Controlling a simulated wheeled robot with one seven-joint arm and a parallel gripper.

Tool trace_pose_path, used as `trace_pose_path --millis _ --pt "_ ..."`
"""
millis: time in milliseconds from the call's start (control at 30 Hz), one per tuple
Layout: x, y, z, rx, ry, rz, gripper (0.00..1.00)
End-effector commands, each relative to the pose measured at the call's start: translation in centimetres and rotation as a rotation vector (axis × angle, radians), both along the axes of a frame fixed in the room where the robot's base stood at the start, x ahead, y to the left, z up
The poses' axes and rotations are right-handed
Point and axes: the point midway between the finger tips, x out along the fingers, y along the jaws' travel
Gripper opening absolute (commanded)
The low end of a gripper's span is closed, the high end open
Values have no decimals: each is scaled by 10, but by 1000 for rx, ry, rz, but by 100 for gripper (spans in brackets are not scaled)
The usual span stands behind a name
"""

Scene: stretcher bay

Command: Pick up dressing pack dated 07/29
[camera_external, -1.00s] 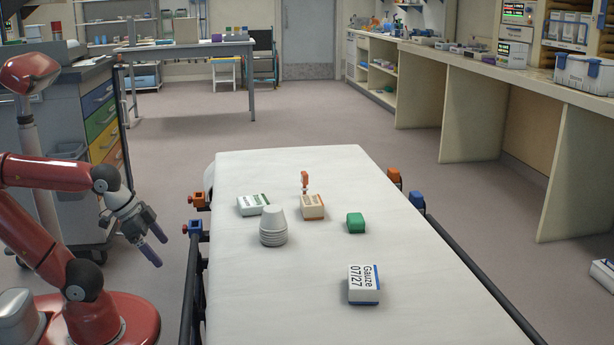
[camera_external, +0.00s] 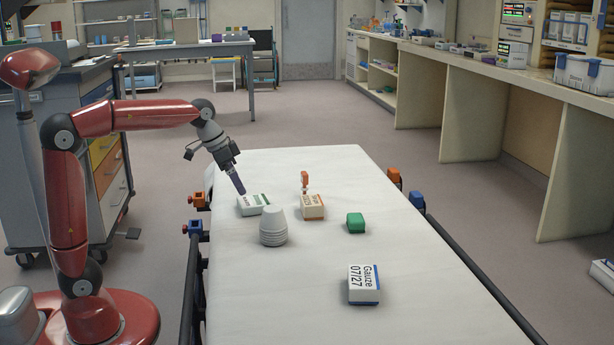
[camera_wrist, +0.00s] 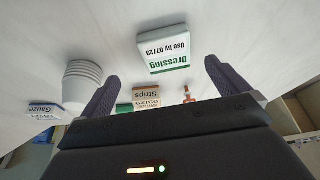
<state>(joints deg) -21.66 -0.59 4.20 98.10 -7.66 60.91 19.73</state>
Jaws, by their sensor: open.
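The dressing pack (camera_external: 253,205) is a white box with green lettering. It lies on the white stretcher (camera_external: 300,270) at the far left. In the wrist view the dressing pack (camera_wrist: 164,52) reads "Dressing Use by 07/29", upside down. It lies beyond my fingertips, near the middle between them. My gripper (camera_external: 241,191) hangs just above the pack in the external view, pointing down at it. In the wrist view my gripper (camera_wrist: 160,75) is open and empty, with a purple finger on each side. In the external view the fingers overlap the pack's edge, so contact is hard to tell.
A stack of white cups (camera_external: 273,227) stands close in front of the pack. A strips box (camera_external: 312,207), an orange-topped item (camera_external: 305,180), a green block (camera_external: 355,223) and a gauze box (camera_external: 363,284) also stand on the stretcher. The stretcher's front left is clear.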

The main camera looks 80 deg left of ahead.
Motion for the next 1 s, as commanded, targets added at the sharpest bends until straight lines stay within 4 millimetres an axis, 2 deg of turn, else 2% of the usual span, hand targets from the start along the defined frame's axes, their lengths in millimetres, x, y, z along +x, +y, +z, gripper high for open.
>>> trace_pose_path --millis 33,167,700,1000 --pt "5 10 0 0 4 6 100" --pt "12 18 -6 0 6 8 100" --pt "40 15 -68 0 7 7 100" --pt "42 16 -72 1 5 7 100"
